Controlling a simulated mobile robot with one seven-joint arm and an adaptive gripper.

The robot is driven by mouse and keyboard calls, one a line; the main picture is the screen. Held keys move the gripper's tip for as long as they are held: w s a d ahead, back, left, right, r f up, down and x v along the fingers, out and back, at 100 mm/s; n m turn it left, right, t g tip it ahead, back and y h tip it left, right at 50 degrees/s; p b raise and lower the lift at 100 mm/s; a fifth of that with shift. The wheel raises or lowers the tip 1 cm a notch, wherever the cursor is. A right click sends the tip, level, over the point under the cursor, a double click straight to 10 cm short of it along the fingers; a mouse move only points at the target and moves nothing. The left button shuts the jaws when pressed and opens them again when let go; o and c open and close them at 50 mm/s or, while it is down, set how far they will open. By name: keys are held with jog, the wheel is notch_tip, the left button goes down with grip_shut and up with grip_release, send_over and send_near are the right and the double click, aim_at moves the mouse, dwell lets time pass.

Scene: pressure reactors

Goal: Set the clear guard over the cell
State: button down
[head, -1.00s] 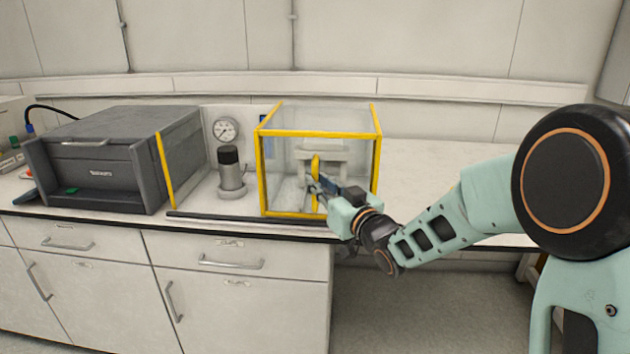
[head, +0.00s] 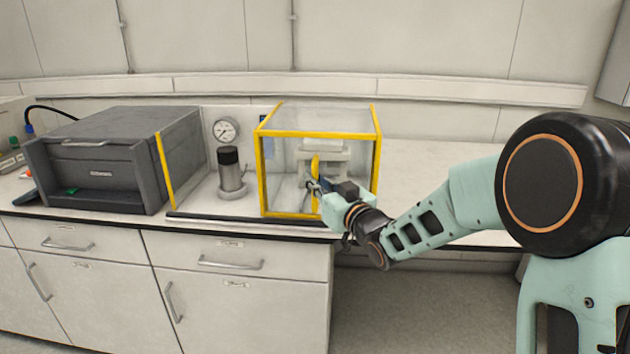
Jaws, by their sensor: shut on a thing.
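The clear guard (head: 280,165) is a see-through box with yellow edges, upright on the bench in the middle of the head view. A yellow upright handle (head: 316,168) is on its front. My gripper (head: 314,186) is at this handle and shut on it; the fingertips are small and partly hidden by the wrist. The cell (head: 231,173), a grey cylinder with a black upper part on a round base, stands left of the guard, uncovered. A pale fixture (head: 322,150) shows through the guard's panels.
A dark rail strip (head: 205,216) runs along the bench front below the cell and guard. A yellow-edged panel (head: 165,170) and a large grey machine (head: 105,155) stand left of the cell. A gauge (head: 226,130) is behind it. The bench right of the guard is clear.

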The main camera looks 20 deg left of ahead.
jog(key=shift+a, duration=0.1)
jog(key=s+a+b, duration=0.3)
jog(key=a, duration=1)
jog(key=s+a+b, duration=0.4)
jog(key=a, duration=1)
jog(key=shift+a, duration=0.2)
jog(key=shift+r, duration=0.2)
jog(key=c, duration=2.3)
grip_release()
jog(key=shift+a+f, duration=0.15)
jog(key=v, duration=1.2)
